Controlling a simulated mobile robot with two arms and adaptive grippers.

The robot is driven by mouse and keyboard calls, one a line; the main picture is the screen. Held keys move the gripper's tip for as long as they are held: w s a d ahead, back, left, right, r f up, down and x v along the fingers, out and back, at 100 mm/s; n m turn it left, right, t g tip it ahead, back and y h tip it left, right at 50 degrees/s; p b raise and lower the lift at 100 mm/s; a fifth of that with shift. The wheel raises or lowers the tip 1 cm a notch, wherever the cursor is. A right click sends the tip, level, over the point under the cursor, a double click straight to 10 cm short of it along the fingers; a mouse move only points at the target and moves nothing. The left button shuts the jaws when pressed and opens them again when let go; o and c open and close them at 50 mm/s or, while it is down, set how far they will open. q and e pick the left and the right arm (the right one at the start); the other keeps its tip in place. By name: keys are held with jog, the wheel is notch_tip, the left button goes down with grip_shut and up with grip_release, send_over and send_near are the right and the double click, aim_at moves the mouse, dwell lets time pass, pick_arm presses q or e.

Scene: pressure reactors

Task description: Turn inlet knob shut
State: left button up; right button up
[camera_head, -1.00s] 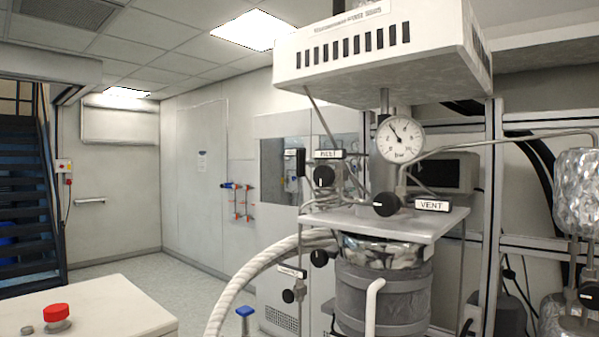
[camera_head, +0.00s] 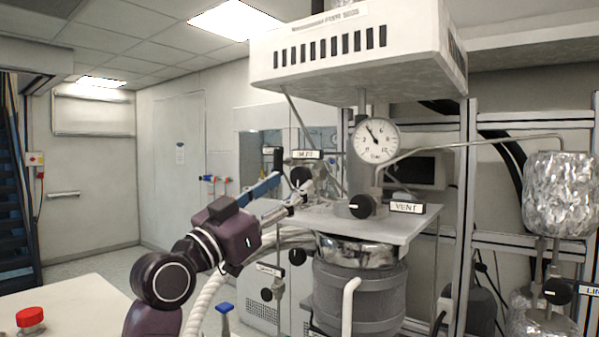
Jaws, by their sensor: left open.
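The black inlet knob (camera_head: 300,176) sits below a small white label reading INLET (camera_head: 307,155), left of the pressure gauge. My left gripper (camera_head: 301,190) comes in from the lower left, and its fingertips are at the knob's lower edge. The gripper is open; whether its fingers touch the knob cannot be told. Part of the knob's lower side is hidden by the fingers. The black vent knob (camera_head: 361,206) with its VENT label (camera_head: 407,207) is to the right on the metal plate. My right gripper is not in view.
The pressure gauge (camera_head: 376,140) stands above the plate (camera_head: 385,226), under a white vented hood (camera_head: 350,50). The grey reactor vessel (camera_head: 362,290) is below the plate. A foil-wrapped vessel (camera_head: 558,195) stands at right. A white surface with a red button (camera_head: 31,317) is at lower left.

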aim_at(297, 180)
pick_arm(q)
jog(key=p+x, duration=0.1)
jog(key=x, duration=0.3)
jog(key=shift+w+d+r+p, duration=0.15)
jog(key=shift+d+p, duration=0.1)
jog(key=shift+p, duration=0.05)
jog(key=shift+c, duration=0.5)
jog(key=c, duration=1.1)
